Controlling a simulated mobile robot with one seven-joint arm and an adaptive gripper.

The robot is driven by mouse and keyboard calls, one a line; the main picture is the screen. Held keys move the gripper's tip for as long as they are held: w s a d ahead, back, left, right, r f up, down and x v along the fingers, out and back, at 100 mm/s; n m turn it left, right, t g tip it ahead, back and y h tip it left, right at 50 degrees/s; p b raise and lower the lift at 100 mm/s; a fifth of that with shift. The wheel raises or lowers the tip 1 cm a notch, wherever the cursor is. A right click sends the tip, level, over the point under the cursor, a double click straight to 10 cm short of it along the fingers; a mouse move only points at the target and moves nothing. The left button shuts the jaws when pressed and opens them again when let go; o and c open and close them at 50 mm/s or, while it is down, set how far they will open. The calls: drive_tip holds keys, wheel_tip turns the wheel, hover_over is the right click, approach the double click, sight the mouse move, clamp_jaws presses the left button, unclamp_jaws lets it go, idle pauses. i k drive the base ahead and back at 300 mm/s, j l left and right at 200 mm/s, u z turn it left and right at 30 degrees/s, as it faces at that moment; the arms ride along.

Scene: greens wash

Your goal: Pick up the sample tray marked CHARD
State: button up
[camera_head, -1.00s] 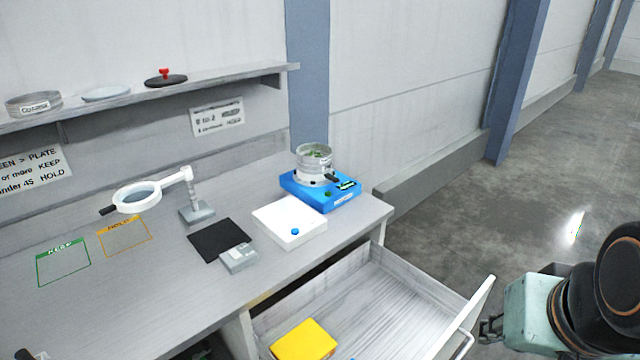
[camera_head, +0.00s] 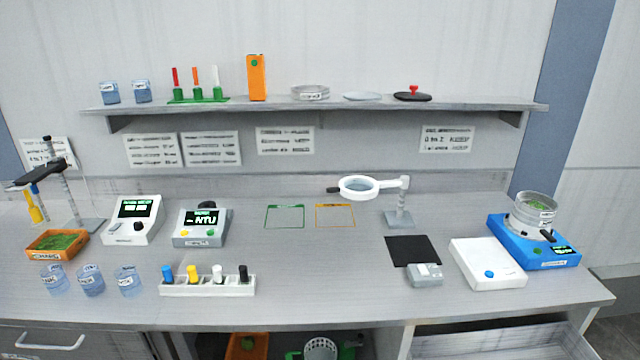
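An orange tray (camera_head: 72,254) filled with green leaves sits on the bench at the far left, beside a stand. The label on its front is small and blurred; it looks like CHARD, but I cannot read it surely. A second orange container (camera_head: 238,354) with green in it shows partly below the bench, cut off by the lower picture edge; no label on it can be read. My gripper is not in view.
An open drawer (camera_head: 500,345) juts out at lower right. The bench centre is mostly clear.

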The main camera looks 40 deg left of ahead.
sight(54, 244)
drive_tip(key=u, duration=2.9)
drive_tip(key=i+j+u, duration=0.15)
drive_tip(key=i, duration=0.65)
drive_tip(key=i+j+u, duration=0.1)
drive_tip(key=i, duration=0.75)
